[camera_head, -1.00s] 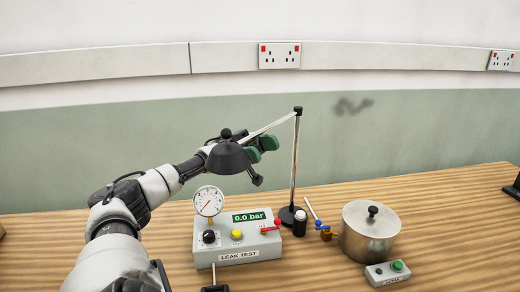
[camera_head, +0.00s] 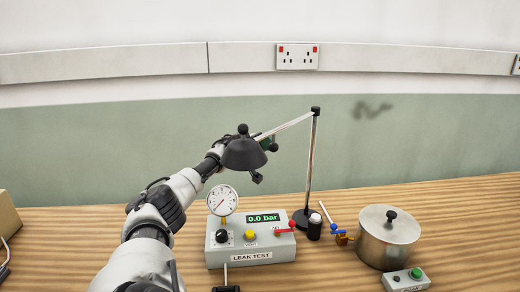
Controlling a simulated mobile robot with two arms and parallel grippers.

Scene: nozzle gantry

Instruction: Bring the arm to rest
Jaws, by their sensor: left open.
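My left arm comes in from the lower left and reaches up to the black dome-shaped head of the stand. My left gripper (camera_head: 267,143) is open, with a little of its green finger pads showing behind the dome (camera_head: 244,154). The dome hides most of the gripper, and I cannot tell whether they touch. The dome hangs at the end of a thin slanting arm (camera_head: 286,126) on an upright metal post (camera_head: 311,165) with a round black base. My right gripper is not in view.
Below the dome stands a grey leak test box (camera_head: 250,256) with a dial gauge (camera_head: 222,201) and a 0.0 bar display. A dark bottle (camera_head: 314,228), a metal pot (camera_head: 388,240) and a switch box (camera_head: 405,280) stand to its right. A cardboard box (camera_head: 8,214) is at far left.

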